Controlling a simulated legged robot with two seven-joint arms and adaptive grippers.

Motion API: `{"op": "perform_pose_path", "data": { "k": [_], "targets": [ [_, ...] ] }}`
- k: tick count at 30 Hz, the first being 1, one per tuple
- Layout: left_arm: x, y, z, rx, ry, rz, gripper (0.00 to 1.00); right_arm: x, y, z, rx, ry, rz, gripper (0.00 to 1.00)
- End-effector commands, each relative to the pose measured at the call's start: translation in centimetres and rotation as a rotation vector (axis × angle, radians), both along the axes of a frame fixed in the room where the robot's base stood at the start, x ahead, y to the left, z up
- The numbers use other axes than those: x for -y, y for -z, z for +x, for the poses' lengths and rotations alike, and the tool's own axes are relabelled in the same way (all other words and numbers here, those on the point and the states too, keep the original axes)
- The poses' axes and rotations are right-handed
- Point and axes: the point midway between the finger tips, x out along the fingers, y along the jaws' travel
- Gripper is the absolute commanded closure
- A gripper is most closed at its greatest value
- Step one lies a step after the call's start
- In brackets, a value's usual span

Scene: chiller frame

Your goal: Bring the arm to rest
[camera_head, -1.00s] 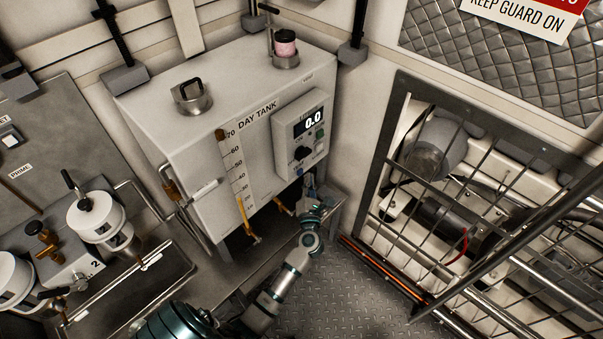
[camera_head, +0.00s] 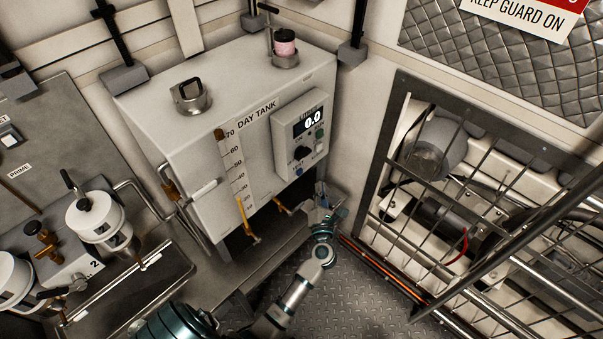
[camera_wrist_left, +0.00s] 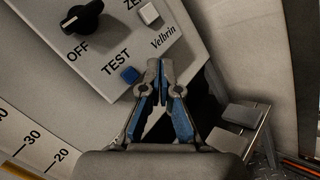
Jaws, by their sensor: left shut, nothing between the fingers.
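My left arm comes up from the bottom of the head view. Its gripper (camera_head: 321,192) is below and right of the control box on the day tank (camera_head: 205,115). In the left wrist view the two fingers (camera_wrist_left: 160,66) have their tips together with nothing between them. They appear just right of the blue TEST button (camera_wrist_left: 130,74); I cannot tell the gap in depth, but the head view shows the gripper lower than the box. My right gripper is in neither view.
The control box (camera_head: 303,135) reads 0.0. A barred guard (camera_head: 400,150) stands to the right, with orange pipes (camera_head: 385,268) along its foot. White filter housings (camera_head: 97,217) are at the left. Chequered floor (camera_head: 345,300) lies open between the tank and guard.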

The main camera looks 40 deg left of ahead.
Motion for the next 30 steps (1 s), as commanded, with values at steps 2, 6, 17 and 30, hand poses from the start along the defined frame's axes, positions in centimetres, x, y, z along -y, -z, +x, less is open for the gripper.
{"op": "perform_pose_path", "data": {
  "k": [2, 6, 17, 30],
  "targets": [
    [0.0, 0.0, 0.0, 0.000, 0.000, 0.000, 1.00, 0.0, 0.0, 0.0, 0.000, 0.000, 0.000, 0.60],
    [0.0, 0.0, 0.0, 0.000, 0.000, 0.000, 1.00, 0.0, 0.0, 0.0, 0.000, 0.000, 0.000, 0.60],
    [1.3, -0.2, 0.0, -0.056, 0.056, 0.123, 1.00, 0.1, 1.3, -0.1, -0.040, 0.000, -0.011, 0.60],
    [17.7, 21.1, -12.8, -0.864, 0.996, 1.531, 1.00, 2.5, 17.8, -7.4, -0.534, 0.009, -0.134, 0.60]
  ]
}}
